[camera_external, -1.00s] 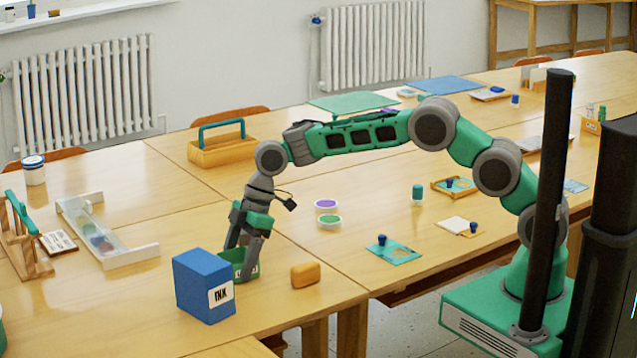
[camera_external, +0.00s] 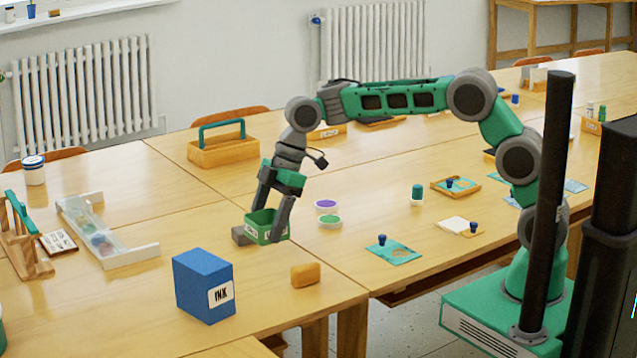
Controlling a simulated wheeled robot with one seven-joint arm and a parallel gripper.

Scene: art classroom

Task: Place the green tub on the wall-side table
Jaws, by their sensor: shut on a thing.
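The green tub (camera_external: 266,226) is a small open box with a pale label on its side. My gripper (camera_external: 262,237) is shut on it, with a grey finger on either side. The tub appears to be held above the tabletop, near the seam between the tables; its exact height is hard to judge. Several wooden tables stand pushed together, and the wall-side table (camera_external: 165,205) appears to be the part of the group toward the radiators.
A blue ink box (camera_external: 204,286) and an orange block (camera_external: 305,275) stand in front of the tub. Purple (camera_external: 325,204) and green-topped (camera_external: 330,222) round pots are to its right. A wooden caddy (camera_external: 222,154) and a clear rack (camera_external: 105,235) stand behind and left. Bare tabletop lies between them.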

